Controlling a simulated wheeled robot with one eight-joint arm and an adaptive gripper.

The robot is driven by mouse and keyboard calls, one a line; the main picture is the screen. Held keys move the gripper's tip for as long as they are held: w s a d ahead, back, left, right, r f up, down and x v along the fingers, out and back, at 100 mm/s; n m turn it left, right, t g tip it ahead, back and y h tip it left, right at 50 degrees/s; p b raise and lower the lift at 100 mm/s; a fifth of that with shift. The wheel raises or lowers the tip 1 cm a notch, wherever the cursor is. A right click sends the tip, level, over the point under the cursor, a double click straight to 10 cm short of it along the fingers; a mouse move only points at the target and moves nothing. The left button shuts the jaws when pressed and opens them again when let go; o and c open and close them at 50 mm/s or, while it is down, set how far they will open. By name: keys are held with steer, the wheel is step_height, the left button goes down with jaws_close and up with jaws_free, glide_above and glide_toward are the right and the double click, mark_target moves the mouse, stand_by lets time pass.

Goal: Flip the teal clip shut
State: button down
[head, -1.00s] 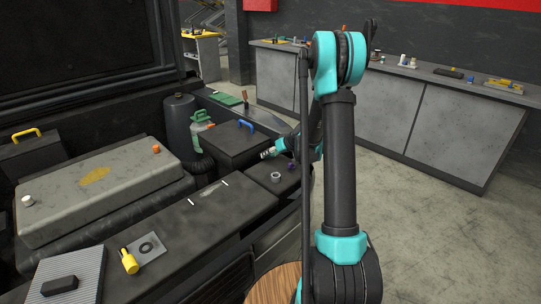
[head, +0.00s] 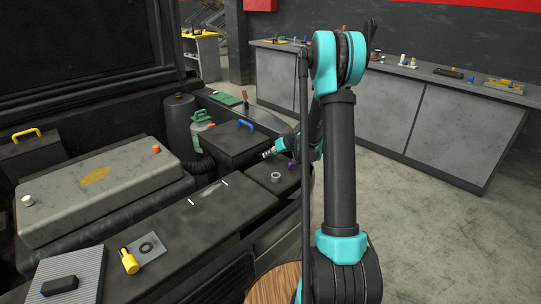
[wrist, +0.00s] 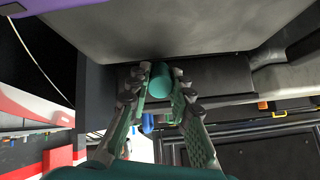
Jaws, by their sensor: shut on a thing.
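A rounded teal piece (wrist: 159,80), seemingly the clip, sits between my fingertips in the wrist view. My gripper (wrist: 160,92) is shut on it, with one finger on each side. The piece is seen end-on, so how far the clip is folded cannot be told. In the head view my gripper (head: 268,153) is small, low at the right end of the engine bay, beside a dark box with a blue handle (head: 246,124). The clip cannot be made out there.
A green canister (head: 201,123) and a dark cylinder (head: 180,124) stand left of the box. A grey ring (head: 275,177) lies on a dark block below my gripper. A large grey cover (head: 95,195) fills the left. Open floor lies to the right.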

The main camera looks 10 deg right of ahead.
steer(key=shift+r, duration=0.1)
steer(key=shift+w+a+r+g+h, duration=0.4)
steer(key=shift+r+g+h, duration=0.2)
steer(key=shift+g, duration=0.3)
steer(key=shift+w+a+r+g+h, duration=0.2)
steer(key=shift+w+g+h, duration=0.1)
steer(key=shift+g+h, duration=0.15)
steer(key=shift+w+a+r+g+h, duration=0.1)
steer(key=shift+w+r+g+h, duration=0.2)
steer(key=shift+g, duration=0.25)
steer(key=shift+w+a+r+g+h, duration=0.1)
steer(key=shift+w+a+g+h, duration=0.15)
steer(key=shift+g+h, duration=0.25)
steer(key=shift+w+a+r+g+h, duration=0.1)
steer(key=shift+w+g+h, duration=0.15)
steer(key=shift+g, duration=0.35)
steer(key=shift+w+a+r+g+h, duration=0.1)
steer(key=shift+w+a+g+h, duration=0.1)
steer(key=shift+w+g+h, duration=0.25)
steer(key=shift+w+a+r+g+h, duration=0.1)
steer(key=shift+a+g+h, duration=0.2)
steer(key=shift+g, duration=0.35)
steer(key=shift+h, duration=0.25)
steer(key=c, duration=1.3)
jaws_free()
steer(key=shift+c, duration=0.2)
